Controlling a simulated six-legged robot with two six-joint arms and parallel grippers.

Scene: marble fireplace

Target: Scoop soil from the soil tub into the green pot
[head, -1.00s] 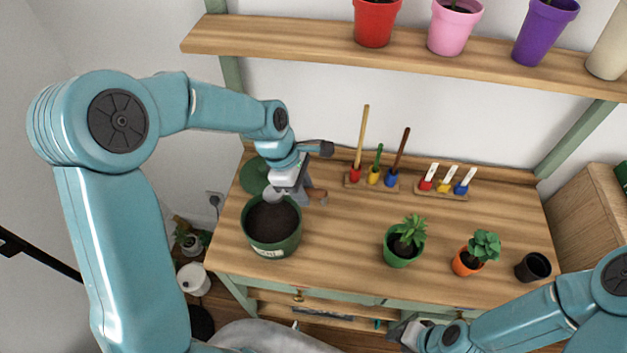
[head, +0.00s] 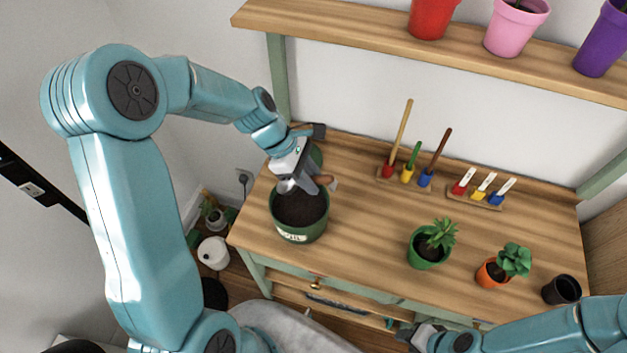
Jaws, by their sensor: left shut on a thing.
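The dark green soil tub (head: 299,236), full of dark soil, stands at the left end of the wooden bench. The green pot (head: 425,254), with a leafy plant in dark soil, stands on the bench right of the tub. My right gripper (head: 410,335) is low at the bench's front edge; its jaws are unclear.
An orange pot with a plant (head: 490,275) and an empty black pot (head: 562,290) stand right of the green pot. Tool holders (head: 405,177) and a label rack (head: 475,200) sit at the back. A shelf (head: 350,45) with coloured pots hangs above. Bench between tub and green pot is clear.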

